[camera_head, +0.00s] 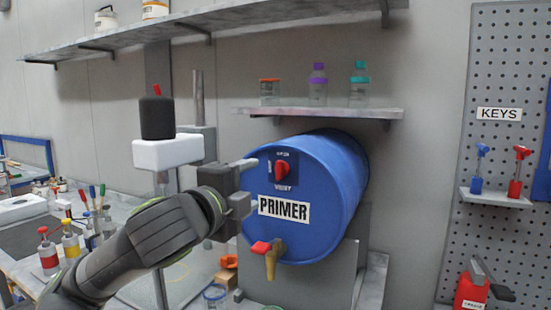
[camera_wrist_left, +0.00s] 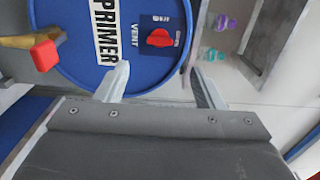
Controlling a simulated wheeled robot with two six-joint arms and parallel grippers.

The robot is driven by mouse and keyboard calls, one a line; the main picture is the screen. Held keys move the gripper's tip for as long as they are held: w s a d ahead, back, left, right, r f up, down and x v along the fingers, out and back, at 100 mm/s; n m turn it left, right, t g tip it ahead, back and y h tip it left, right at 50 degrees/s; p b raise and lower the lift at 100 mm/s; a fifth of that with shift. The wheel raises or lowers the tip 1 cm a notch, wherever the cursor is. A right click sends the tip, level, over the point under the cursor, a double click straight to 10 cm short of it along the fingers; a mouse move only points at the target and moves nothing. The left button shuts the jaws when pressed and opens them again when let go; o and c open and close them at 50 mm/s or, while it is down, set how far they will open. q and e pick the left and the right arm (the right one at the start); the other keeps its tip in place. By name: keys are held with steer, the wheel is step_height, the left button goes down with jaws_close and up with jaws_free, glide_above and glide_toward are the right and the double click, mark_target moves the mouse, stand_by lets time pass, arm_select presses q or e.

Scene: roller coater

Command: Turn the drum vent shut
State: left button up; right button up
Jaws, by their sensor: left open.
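The blue drum (camera_head: 335,165) lies on its side with its round face toward me and a PRIMER label on it. The vent (camera_head: 281,169) is a red knob on a dark plate high on that face, its grip roughly upright, in line with the top marking. It also shows in the left wrist view (camera_wrist_left: 160,38), where the small markings are hard to read. My left gripper (camera_head: 251,184) is open and empty, just left of the drum face. In the left wrist view its fingers (camera_wrist_left: 158,76) are apart, with the knob beyond the gap, untouched. My right gripper is out of view.
A tap (camera_head: 273,260) with a red handle sticks out low on the drum face. A shelf (camera_head: 320,113) with small bottles hangs above the drum. A white-and-black device (camera_head: 160,150) stands behind my left arm. A pegboard (camera_head: 500,140) is at the right.

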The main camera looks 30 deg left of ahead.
mark_target(277, 171)
arm_select(q)
steer(key=w, duration=0.3)
steer(key=w+p, duration=0.1)
steer(key=w, duration=0.3)
steer(key=w+a+p, duration=0.1)
steer(key=w, duration=0.3)
steer(key=shift+w+a, duration=0.1)
steer(key=shift+w, duration=0.1)
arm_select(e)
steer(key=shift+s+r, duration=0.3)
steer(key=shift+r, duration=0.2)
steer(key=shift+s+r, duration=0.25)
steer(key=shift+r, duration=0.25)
arm_select(q)
steer(key=c, duration=1)
